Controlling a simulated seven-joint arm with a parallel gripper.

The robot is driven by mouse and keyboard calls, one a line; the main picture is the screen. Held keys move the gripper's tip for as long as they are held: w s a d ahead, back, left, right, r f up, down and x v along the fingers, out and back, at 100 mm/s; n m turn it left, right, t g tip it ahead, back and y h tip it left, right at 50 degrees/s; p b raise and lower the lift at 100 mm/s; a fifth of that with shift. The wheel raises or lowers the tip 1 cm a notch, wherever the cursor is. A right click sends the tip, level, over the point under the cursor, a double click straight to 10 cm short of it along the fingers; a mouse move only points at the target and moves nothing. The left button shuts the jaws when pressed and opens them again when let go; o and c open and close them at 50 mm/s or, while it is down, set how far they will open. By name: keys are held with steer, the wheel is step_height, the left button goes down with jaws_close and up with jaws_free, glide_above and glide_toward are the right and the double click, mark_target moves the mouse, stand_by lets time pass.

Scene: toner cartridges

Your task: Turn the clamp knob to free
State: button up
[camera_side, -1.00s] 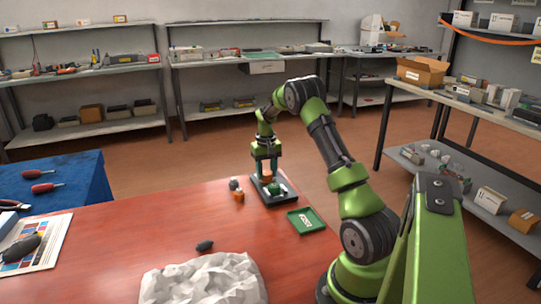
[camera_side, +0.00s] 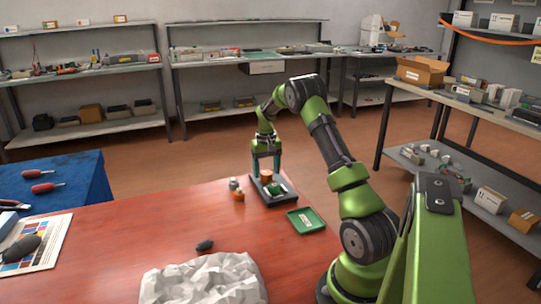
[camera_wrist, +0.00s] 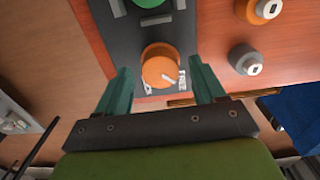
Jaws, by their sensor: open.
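The orange round clamp knob (camera_side: 266,176) stands on a dark base plate (camera_side: 263,199) near the table's far edge. My gripper (camera_side: 266,169) points down over the knob. In the wrist view its two green fingers (camera_wrist: 160,70) are spread wide, one on each side, with gaps to the knob. A green part (camera_side: 278,188) sits on the plate beside the knob.
A dark blower bulb (camera_side: 205,246) and crumpled white material (camera_side: 205,280) lie nearer. The red tabletop between is clear.

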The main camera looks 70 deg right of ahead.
mark_target(267, 173)
step_height(267, 173, up, 16)
stand_by(0.3)
steer(key=s+a+r+t, duration=0.1)
steer(key=a+t, duration=0.1)
steer(key=a, duration=0.8)
steer(key=s+a+r+t, duration=0.1)
steer(key=a+r, duration=0.1)
steer(key=a, duration=0.8)
steer(key=s+a+n+t, duration=0.1)
steer(key=s+a+n, duration=0.1)
steer(key=s+a, duration=0.3)
steer(key=s+a+n+t+y, duration=0.1)
steer(key=s+a, duration=0.4)
steer(key=a, duration=0.8)
steer(key=shift+s+a+r+n+t+y, duration=0.15)
steer(key=shift+s+a+n+t+y, duration=0.25)
steer(key=shift+t, duration=0.4)
steer(key=shift+s+a+r+n+t, duration=0.3)
steer(key=shift+s+a+r+n, duration=0.15)
steer(key=shift+a+r, duration=0.25)
steer(key=shift+c, duration=0.2)
